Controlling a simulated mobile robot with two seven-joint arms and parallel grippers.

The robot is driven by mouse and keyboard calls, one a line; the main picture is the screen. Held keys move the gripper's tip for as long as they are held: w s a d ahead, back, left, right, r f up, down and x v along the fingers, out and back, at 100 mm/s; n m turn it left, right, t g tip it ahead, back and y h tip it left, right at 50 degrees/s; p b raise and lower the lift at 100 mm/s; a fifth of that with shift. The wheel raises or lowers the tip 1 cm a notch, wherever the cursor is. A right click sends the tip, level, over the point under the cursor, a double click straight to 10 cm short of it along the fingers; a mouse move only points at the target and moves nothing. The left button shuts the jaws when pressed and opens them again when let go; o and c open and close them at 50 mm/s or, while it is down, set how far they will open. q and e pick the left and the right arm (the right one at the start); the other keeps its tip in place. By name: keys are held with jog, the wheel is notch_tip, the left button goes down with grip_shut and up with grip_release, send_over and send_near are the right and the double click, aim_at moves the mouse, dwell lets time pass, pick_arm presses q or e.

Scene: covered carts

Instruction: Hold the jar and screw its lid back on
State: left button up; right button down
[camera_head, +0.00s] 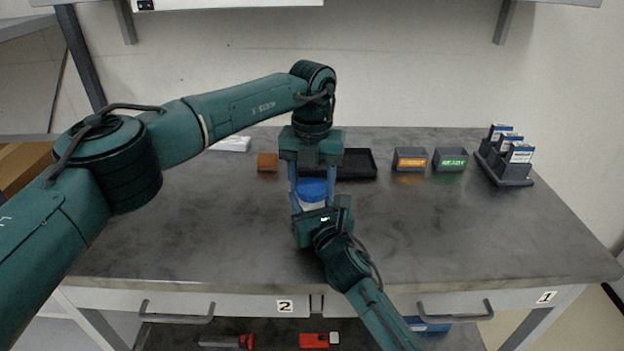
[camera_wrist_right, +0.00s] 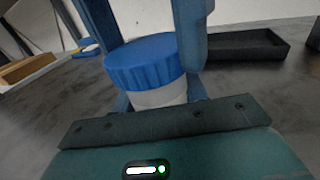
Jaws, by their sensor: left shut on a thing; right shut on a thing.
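The white jar (camera_head: 312,206) stands upright near the middle of the grey table; its body also shows in the right wrist view (camera_wrist_right: 160,97). The blue ribbed lid (camera_head: 313,188) sits on top of it, large in the right wrist view (camera_wrist_right: 145,62). My left gripper (camera_head: 313,192) points straight down, with its blue fingers shut on the lid from both sides. My right gripper (camera_head: 318,212) reaches in from the front and is shut on the jar body below the lid. It hides the lower jar. I cannot tell how far the lid is threaded.
Behind the jar are a black tray (camera_head: 358,164) and a small brown block (camera_head: 267,162). Two grey bins, orange-labelled (camera_head: 410,160) and green-labelled (camera_head: 450,160), stand right of the tray. A rack (camera_head: 504,171) holds upright boxes at far right. The front table is clear either side.

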pick_arm(q)
jog(key=m, duration=0.6)
jog(key=shift+m, duration=0.4)
jog(key=m, duration=1.2)
jog(key=shift+m, duration=0.4)
jog(key=m, duration=0.4)
jog(key=shift+f, duration=0.1)
jog(key=o, duration=1.1)
jog(key=shift+o, duration=0.2)
notch_tip(320, 180, up, 12)
